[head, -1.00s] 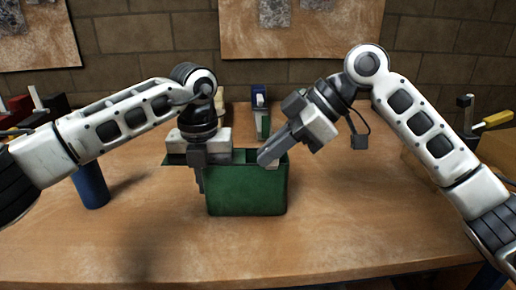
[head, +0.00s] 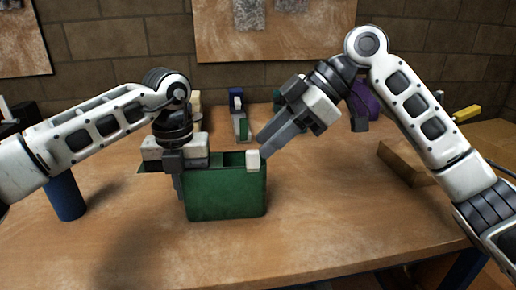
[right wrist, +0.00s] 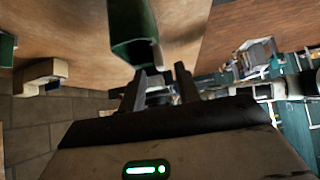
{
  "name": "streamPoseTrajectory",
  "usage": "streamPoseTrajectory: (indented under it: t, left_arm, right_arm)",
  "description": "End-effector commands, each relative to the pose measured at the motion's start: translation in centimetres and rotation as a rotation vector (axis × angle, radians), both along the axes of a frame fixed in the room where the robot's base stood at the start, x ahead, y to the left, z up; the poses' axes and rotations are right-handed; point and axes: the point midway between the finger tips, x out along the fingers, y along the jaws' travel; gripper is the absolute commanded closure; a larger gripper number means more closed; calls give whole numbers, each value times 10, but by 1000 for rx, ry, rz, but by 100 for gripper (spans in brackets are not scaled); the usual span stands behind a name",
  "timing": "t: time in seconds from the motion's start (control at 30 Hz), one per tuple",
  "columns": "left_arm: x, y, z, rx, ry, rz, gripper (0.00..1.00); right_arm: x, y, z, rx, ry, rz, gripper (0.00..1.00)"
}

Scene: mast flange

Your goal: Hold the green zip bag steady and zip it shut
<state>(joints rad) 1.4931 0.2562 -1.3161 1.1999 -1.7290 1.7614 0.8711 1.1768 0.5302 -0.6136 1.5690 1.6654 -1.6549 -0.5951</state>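The green zip bag (head: 226,193) stands upright on the table in the head view, its dark inside showing along the top. A white block-like slider (head: 253,160) sits at the right end of its top edge. My left gripper (head: 178,188) points down at the bag's left end; one finger shows against that edge, and its grip is hidden. My right gripper (head: 264,143) is just right of and above the slider, apart from it. In the right wrist view its fingers (right wrist: 158,88) are spread with nothing seen between them, and the bag (right wrist: 133,25) is just beyond.
A blue cylinder (head: 66,196) stands at the left of the table (head: 330,220). A brown box (head: 405,163) and a purple object (head: 364,98) are at the right. The table front is clear.

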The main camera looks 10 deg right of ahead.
Motion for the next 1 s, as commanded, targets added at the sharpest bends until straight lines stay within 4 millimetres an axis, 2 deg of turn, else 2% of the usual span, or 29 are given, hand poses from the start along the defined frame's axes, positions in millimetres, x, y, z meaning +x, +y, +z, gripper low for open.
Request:
streamPoseTrajectory:
  t: [0.1,0.33,0.53,0.87,1.0]
  left_arm:
    - [0,-1,0,0,1,-2,100]
    - [-1,-1,0,0,1,-2,100]
    - [-1,-1,0,-1,1,-2,100]
    - [0,-1,0,-1,1,-2,100]
    - [0,-1,0,-1,1,-2,72]
  right_arm:
    - [0,-20,20,0,-3,-3,67]
    - [-2,-48,49,1,-1,-1,67]
    - [-3,-58,58,0,1,-1,67]
    - [-3,-58,58,0,0,0,67]
    - [-3,-58,58,0,0,0,67]
